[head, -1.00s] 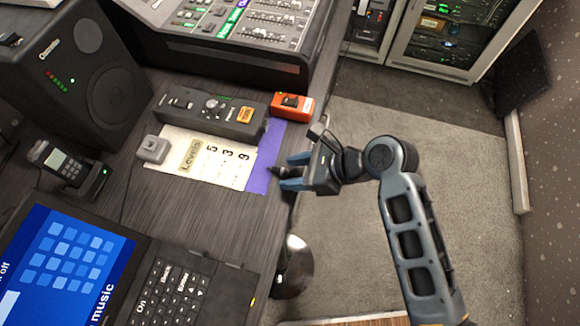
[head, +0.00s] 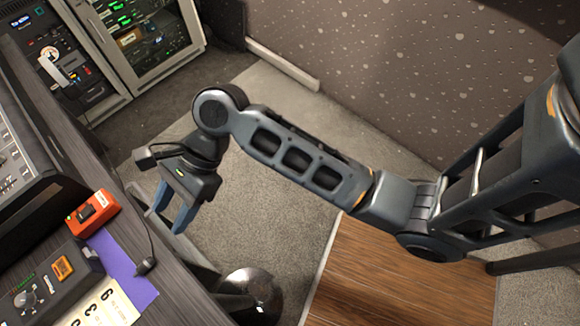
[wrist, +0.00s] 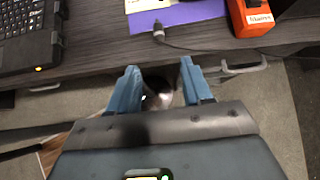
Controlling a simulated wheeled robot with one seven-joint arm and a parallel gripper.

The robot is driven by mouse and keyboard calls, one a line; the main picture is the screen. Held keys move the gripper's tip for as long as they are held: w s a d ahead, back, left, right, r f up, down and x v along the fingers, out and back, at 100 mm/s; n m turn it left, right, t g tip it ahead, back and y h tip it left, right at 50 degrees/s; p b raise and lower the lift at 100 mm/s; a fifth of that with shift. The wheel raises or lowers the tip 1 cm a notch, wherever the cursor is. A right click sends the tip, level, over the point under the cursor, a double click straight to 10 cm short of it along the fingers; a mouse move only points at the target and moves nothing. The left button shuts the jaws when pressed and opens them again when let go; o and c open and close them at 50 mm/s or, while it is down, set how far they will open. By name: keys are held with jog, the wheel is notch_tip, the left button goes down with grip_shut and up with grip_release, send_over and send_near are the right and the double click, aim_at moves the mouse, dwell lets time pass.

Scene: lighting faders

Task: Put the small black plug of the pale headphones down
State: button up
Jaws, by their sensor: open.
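The small black plug (head: 146,267) lies by the desk edge at the purple sheet (head: 122,268), with its thin dark cable trailing from it. In the wrist view the plug (wrist: 159,30) lies at the purple sheet's near side, and the cable runs right toward the desk edge. My gripper (head: 167,208) is open and empty, off the desk's edge and apart from the plug. In the wrist view its two blue fingers (wrist: 159,68) point toward the plug with a clear gap between them. A pale curved thing (head: 52,68) at the back left may be the headphones; I cannot tell.
An orange box (head: 92,212) and a dark fader unit (head: 45,283) stand on the desk near the plug. A laptop (wrist: 28,38) sits at the left in the wrist view. A round shiny stool (head: 250,292) stands below the desk edge.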

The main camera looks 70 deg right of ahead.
jog(key=s+d+f+n+t+h, duration=0.4)
jog(key=s+d+n+t+h, duration=0.25)
jog(key=s+d+n, duration=0.6)
jog(key=s+a+r+n+t+h, duration=0.1)
jog(key=s+r+n+t+h, duration=0.1)
jog(key=s+r+n+t, duration=0.3)
jog(key=s+r+n, duration=0.4)
jog(key=s+r, duration=0.5)
jog(key=r, duration=0.1)
jog(key=shift+a+r, duration=0.3)
jog(key=shift+a, duration=0.1)
